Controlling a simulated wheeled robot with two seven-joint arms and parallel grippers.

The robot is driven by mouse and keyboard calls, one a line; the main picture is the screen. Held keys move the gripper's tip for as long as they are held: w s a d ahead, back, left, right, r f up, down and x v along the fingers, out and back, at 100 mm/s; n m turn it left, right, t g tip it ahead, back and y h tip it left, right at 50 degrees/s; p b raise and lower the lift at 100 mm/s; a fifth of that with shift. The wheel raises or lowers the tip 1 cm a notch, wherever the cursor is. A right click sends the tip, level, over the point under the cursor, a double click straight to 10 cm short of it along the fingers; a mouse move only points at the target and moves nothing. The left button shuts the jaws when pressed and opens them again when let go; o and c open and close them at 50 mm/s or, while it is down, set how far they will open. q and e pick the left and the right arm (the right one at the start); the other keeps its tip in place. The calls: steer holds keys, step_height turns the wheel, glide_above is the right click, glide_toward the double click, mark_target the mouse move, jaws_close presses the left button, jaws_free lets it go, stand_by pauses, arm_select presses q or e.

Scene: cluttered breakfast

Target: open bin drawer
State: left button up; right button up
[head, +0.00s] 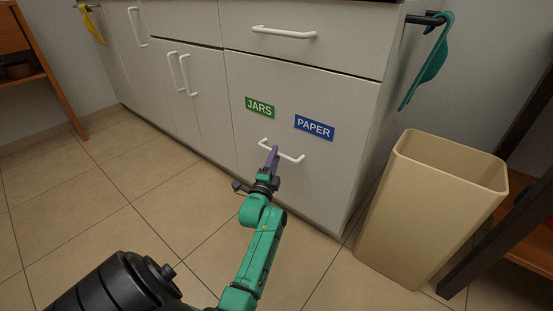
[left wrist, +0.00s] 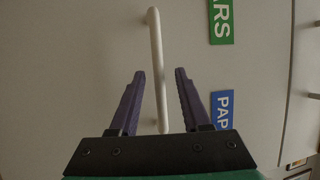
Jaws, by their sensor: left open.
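The bin drawer (head: 335,100) is the large pale lower front with a green JARS label (head: 260,107) and a blue PAPER label (head: 314,127). It is shut, flush with the cabinet. Its white bar handle (head: 291,157) sits below the labels. My left gripper (head: 272,152) is at the handle, with its purple fingers pointing toward the drawer front. In the left wrist view the open fingers (left wrist: 159,73) lie either side of the handle (left wrist: 157,50), with a gap on each side. My right gripper is not in view.
A beige open waste bin (head: 440,190) stands on the floor right of the cabinet. A teal cloth (head: 430,65) hangs from a black rail at the cabinet's right side. An upper drawer (head: 300,45) is shut. The tiled floor (head: 100,200) to the left is clear.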

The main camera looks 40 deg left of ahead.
arm_select(q)
steer(key=shift+b+x, duration=0.3)
steer(key=shift+x, duration=0.95)
steer(key=shift+f, duration=0.15)
jaws_close()
